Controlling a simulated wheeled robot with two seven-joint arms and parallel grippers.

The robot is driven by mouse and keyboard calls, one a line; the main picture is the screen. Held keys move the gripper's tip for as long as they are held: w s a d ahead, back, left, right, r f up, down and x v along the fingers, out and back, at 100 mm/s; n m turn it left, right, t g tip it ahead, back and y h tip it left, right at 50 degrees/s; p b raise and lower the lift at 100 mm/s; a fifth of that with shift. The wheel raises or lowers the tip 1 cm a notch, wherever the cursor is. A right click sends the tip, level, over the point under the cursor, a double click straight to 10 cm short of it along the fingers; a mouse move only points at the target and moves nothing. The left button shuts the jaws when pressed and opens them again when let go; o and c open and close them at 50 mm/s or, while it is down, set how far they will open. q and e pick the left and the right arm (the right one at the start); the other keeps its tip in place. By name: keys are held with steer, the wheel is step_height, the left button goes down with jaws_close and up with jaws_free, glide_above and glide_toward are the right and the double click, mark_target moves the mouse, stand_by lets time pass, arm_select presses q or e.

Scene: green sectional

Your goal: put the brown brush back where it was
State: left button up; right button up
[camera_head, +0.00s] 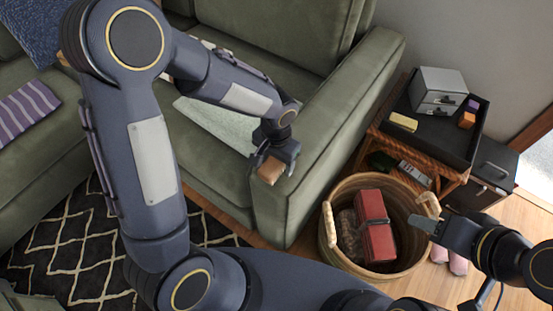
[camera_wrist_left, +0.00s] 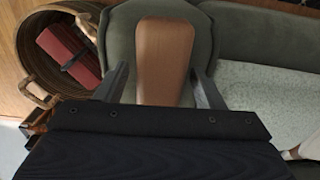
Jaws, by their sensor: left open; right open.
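The brown brush (camera_head: 270,171) is at the front of the green sofa's armrest (camera_head: 330,130), just beyond my left gripper (camera_head: 273,160). In the left wrist view the brush (camera_wrist_left: 164,55) shows its flat brown side, with the near end between the two fingers of my left gripper (camera_wrist_left: 160,88). The fingers are open, with a gap on each side of it. Whether the brush touches the armrest is hard to tell. My right gripper (camera_head: 425,226) is open and empty by the rim of the wicker basket (camera_head: 333,250).
The basket holds a red case (camera_head: 376,225) and a brown patterned item (camera_head: 349,235). A wicker side table (camera_head: 384,140) carries a black tray (camera_head: 440,128) with a grey drawer box (camera_head: 437,90), a yellow block (camera_head: 403,122) and small blocks. A light blanket (camera_head: 215,125) covers part of the seat.

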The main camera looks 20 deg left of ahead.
arm_select(q)
steer(key=shift+r, duration=0.1)
steer(key=shift+r, duration=0.25)
step_height(320, 180, up, 12)
steer(key=p, duration=0.3)
steer(key=s+a+r+n+t+h, duration=0.2)
steer(key=s+a+r+n, duration=0.1)
steer(key=s, duration=0.5)
steer(key=s+a+r+n+t+h, duration=0.1)
steer(key=s+a+r+n+t, duration=0.1)
steer(key=s+a, duration=0.4)
steer(key=shift+s+r+n+t+h, duration=0.4)
steer(key=shift+s+r+t, duration=0.25)
steer(key=shift+s+t, duration=0.2)
step_height(320, 180, up, 12)
steer(key=p, duration=1.1)
steer(key=shift+p, duration=0.4)
